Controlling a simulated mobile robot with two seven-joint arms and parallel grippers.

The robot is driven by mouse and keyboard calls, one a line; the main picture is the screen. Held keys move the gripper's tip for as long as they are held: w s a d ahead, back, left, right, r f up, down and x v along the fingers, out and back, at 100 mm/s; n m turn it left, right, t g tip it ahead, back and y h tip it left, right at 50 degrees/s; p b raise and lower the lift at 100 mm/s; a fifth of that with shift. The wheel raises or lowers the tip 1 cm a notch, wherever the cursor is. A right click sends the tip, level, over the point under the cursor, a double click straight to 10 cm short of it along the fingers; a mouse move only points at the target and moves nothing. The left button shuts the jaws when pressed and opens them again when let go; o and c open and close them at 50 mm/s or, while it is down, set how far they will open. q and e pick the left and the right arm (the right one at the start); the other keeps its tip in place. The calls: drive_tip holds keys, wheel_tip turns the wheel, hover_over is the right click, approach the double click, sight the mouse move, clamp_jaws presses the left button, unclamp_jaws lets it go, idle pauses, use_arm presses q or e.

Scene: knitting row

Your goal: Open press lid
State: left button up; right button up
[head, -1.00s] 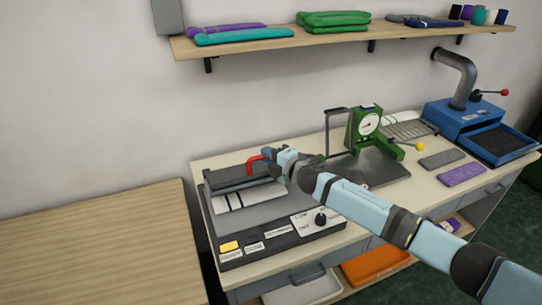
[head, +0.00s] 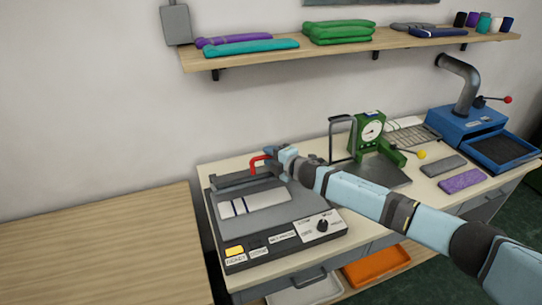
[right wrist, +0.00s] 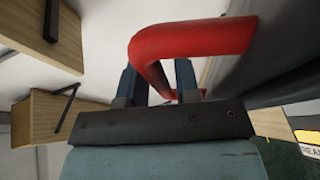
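The press (head: 275,240) is a grey machine on the bench with a control panel at its front. Its lid (head: 240,184) is tilted up at the back and shows nearly edge-on. A pale striped fabric piece (head: 255,202) lies on the bed below, largely uncovered. The red handle (head: 257,162) is on the lid. My right gripper (head: 276,157) is at the handle. In the right wrist view the red handle (right wrist: 195,40) passes between the two fingers of the right gripper (right wrist: 157,80), which is shut on it. My left gripper is not in view.
A green dial device (head: 368,135) and a blue machine (head: 468,122) stand to the right on the bench. A shelf (head: 350,48) with folded fabrics hangs above. An empty wooden table (head: 100,245) is at left. My right arm crosses over the bench's right part.

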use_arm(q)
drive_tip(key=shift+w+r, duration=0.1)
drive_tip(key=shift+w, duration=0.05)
use_arm(e)
drive_tip(key=shift+o, duration=0.6)
drive_tip(key=shift+s+d, duration=0.2)
use_arm(q)
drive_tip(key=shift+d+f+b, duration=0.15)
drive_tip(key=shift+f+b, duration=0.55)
drive_tip(key=shift+b, duration=0.05)
use_arm(e)
drive_tip(key=v, duration=1.3)
drive_tip(key=shift+s, duration=0.15)
drive_tip(key=shift+c, duration=0.2)
